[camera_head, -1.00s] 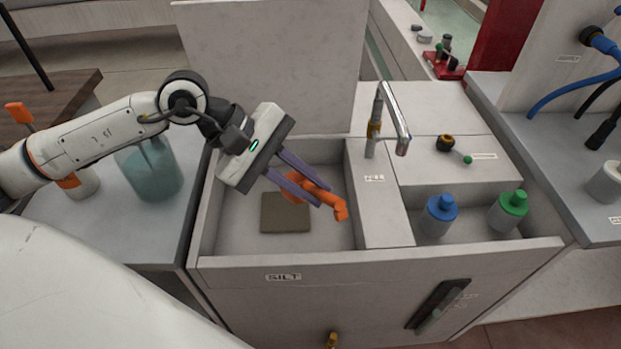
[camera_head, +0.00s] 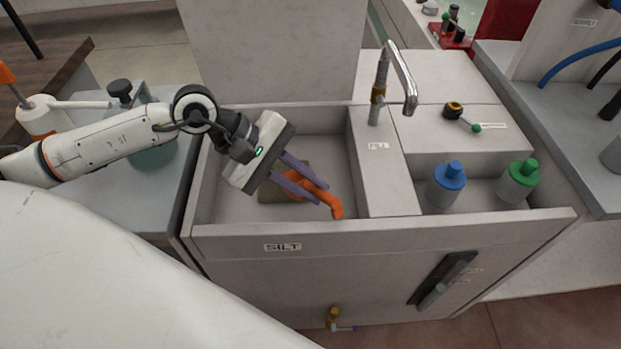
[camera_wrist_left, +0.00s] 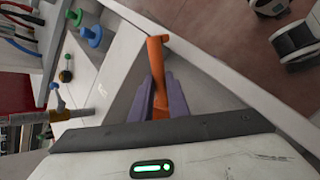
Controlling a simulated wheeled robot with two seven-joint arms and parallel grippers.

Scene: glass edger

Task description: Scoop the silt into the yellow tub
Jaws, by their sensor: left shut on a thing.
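My left gripper (camera_head: 308,187) is shut on an orange scoop (camera_head: 335,208), over the left basin (camera_head: 232,209) labelled SILT. The scoop's orange end sticks out past the purple fingers. It also shows between the fingers in the left wrist view (camera_wrist_left: 155,52). A flat brown-grey patch of silt (camera_head: 270,193) lies on the basin floor, partly hidden behind the gripper and scoop. I cannot tell whether the scoop touches it. No yellow tub shows in these views. My right gripper is not in view.
A metal tap (camera_head: 381,88) stands on the ledge right of the basin. A blue-capped bottle (camera_head: 447,186) and a green-capped bottle (camera_head: 519,182) stand in the right compartment. A tall panel (camera_head: 275,50) rises behind. A teal jar (camera_head: 153,155) is behind my left arm.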

